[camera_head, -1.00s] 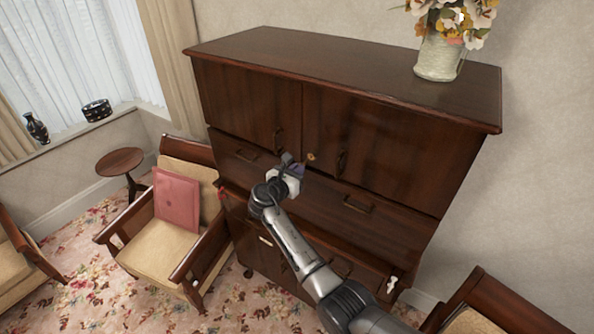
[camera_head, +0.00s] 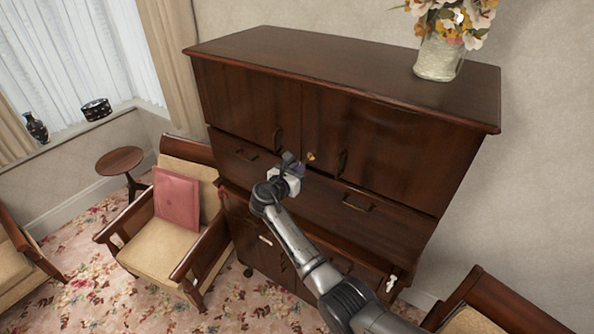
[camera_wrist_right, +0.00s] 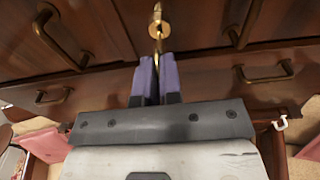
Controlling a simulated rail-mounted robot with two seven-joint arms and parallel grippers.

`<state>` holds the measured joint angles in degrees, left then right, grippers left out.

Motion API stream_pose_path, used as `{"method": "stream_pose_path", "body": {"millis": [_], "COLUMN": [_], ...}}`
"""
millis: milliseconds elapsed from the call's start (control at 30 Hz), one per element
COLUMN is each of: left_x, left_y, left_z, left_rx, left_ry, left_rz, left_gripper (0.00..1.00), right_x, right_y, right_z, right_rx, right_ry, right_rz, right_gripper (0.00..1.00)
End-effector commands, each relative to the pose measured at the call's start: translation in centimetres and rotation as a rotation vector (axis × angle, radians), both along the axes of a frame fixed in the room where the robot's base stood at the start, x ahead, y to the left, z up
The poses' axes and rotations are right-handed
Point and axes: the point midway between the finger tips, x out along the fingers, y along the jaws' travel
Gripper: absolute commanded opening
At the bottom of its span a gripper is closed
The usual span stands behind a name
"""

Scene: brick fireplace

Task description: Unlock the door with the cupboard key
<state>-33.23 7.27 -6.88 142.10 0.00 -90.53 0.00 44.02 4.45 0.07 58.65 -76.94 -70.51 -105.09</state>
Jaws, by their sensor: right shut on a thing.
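The upper cupboard has a left door (camera_head: 240,100) and a right door (camera_head: 390,135), both flush and closed. A brass lock plate (camera_head: 311,156) sits low beside the seam; it also shows at the top of the right wrist view (camera_wrist_right: 157,27). My right gripper (camera_head: 294,162) is just left of and below the plate, its purple fingers shut on the brass key (camera_wrist_right: 158,48). The key points at the plate and overlaps it in the wrist view; I cannot tell whether its tip is in the keyhole. My left gripper is out of view.
Door handles (camera_head: 342,163) and drawer handles (camera_head: 358,203) stick out near the gripper. A flower vase (camera_head: 439,56) stands on the cupboard top. An armchair with a pink cushion (camera_head: 177,200) stands close by on the left.

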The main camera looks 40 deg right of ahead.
Motion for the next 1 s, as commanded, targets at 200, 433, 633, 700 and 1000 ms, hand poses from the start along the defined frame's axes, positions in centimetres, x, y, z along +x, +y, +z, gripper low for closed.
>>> {"method": "stream_pose_path", "body": {"millis": [200, 433, 633, 700, 1000], "left_x": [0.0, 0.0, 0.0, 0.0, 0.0], "left_y": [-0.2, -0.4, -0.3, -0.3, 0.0], "left_z": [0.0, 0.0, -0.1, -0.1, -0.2], "left_rx": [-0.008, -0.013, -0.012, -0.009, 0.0], "left_ry": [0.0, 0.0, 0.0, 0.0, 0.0], "left_rz": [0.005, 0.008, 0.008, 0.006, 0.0], "left_gripper": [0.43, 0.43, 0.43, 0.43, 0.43], "right_x": [0.1, 0.3, 0.4, 0.5, 0.6], "right_y": [-0.5, -0.9, -1.2, -1.3, -1.9], "right_z": [0.0, 0.1, 0.1, 0.1, 0.0], "right_rx": [0.0, -0.001, -0.001, -0.001, -0.001], "right_ry": [0.0, -0.001, -0.001, -0.001, 0.0], "right_rz": [0.0, 0.0, 0.0, 0.0, 0.0], "right_gripper": [0.0, 0.0, 0.0, 0.0, 0.0]}}
